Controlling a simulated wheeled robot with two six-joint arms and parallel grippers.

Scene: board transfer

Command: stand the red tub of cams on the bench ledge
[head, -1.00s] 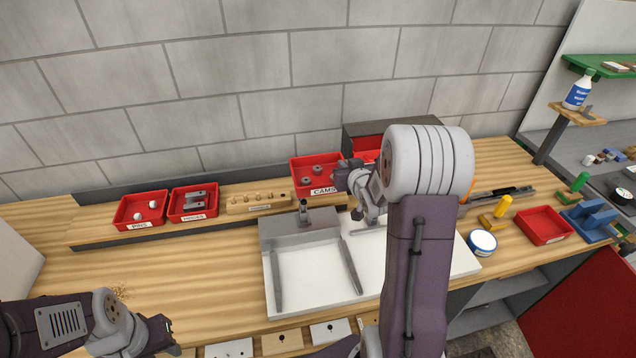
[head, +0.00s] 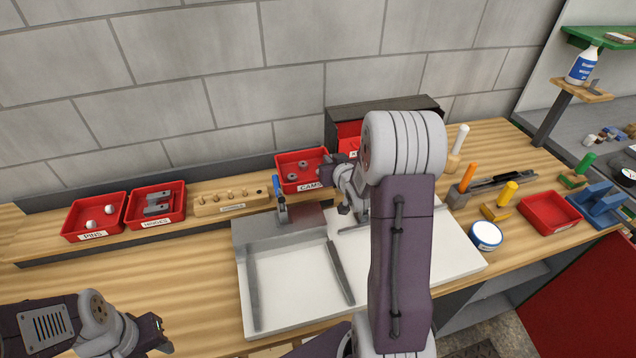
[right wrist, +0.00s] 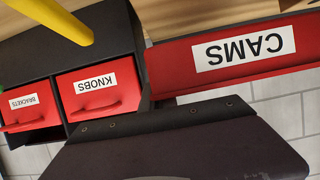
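The red tub of cams (head: 290,182), with a CAMS label and grey cams inside, is upright at the right part of the bench ledge (head: 198,217). I cannot tell if its base touches the wood. My right gripper (head: 342,172) is at the tub's right side, partly hidden by my arm. In the right wrist view the tub (right wrist: 172,70) appears upside down, and a dark plate covers part of its rim. The fingertips are hidden, so a grip does not show. My left gripper (head: 160,335) is low at the left, away from the tub, fingers unclear.
Red PINS (head: 93,237) and HINGES tubs (head: 150,224) and a pegged wooden block (head: 210,209) line the ledge to the left. A dark drawer cabinet (head: 400,103) stands right of the tub. A white board (head: 295,290) lies in front.

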